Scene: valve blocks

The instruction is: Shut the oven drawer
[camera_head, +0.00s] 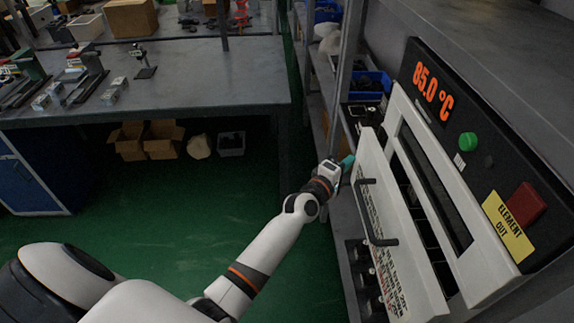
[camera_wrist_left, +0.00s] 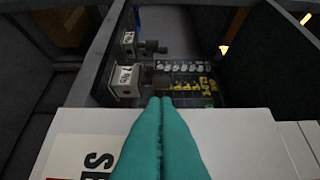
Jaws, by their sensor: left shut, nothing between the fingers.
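The oven (camera_head: 483,190) stands at the right, with a black control panel reading 85.0 °C. Its white drawer front (camera_head: 385,240) stands out from the oven body and leans, with a dark gap behind it. A black bar handle (camera_head: 372,215) is on the front. My left gripper (camera_head: 347,163) is at the far upper end of the drawer front; I cannot tell whether it touches. Its teal fingers are shut and empty, also in the left wrist view (camera_wrist_left: 161,140), over a white lettered surface (camera_wrist_left: 245,145). My right gripper is not in view.
Metal blocks with knobs (camera_wrist_left: 124,80) sit on the rack beyond the fingers. A blue bin (camera_head: 370,83) stands on the shelf behind the oven. A grey workbench (camera_head: 200,85) is at the back left. Green floor (camera_head: 190,205) lies open between bench and oven.

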